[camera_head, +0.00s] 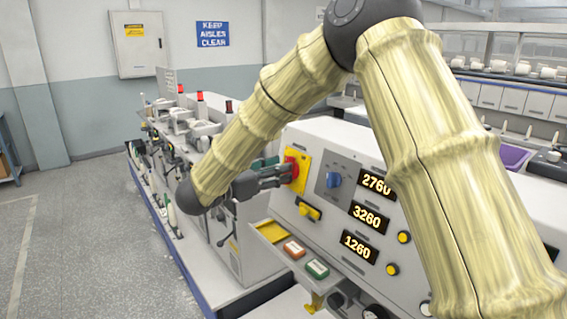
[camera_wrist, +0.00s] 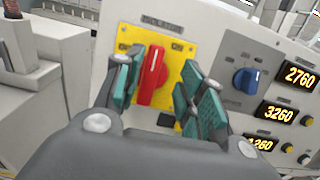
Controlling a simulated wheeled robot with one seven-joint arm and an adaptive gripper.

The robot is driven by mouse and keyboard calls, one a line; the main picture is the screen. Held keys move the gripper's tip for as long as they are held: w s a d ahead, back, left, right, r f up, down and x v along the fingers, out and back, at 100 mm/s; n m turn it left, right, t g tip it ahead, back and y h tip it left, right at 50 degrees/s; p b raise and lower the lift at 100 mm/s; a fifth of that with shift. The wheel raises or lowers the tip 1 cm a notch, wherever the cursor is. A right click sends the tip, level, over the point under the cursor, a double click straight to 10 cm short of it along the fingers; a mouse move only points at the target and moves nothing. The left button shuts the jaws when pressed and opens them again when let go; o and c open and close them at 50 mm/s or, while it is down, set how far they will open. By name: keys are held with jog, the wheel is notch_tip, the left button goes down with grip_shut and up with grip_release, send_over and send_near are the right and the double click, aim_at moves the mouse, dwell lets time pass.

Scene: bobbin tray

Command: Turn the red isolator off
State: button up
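The red isolator (camera_wrist: 152,78) is a rotary knob on a yellow plate (camera_wrist: 183,50) with a label at each upper corner; the right one reads ON. The knob's handle stands close to upright in the wrist view, its top leaning slightly right, with a white mark near the top. My gripper (camera_wrist: 160,84) is open, with one teal-padded finger on each side of the knob and visible gaps between. In the head view the red isolator (camera_head: 292,165) shows on the white panel, partly hidden by my gripper (camera_head: 282,174), which reaches it from the left.
A blue knob (camera_head: 334,180) sits right of the isolator, beside several number displays (camera_head: 366,217). A yellow switch (camera_head: 309,211) lies below. The aisle floor at left is clear.

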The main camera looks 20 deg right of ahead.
jog(key=shift+p+x, duration=0.3)
jog(key=shift+x, duration=0.8)
jog(key=shift+w+f, duration=0.55)
jog(key=shift+w, duration=0.1)
jog(key=c, duration=0.4)
jog(key=shift+w, duration=0.1)
jog(key=c, duration=0.3)
jog(key=shift+r, duration=0.15)
grip_shut()
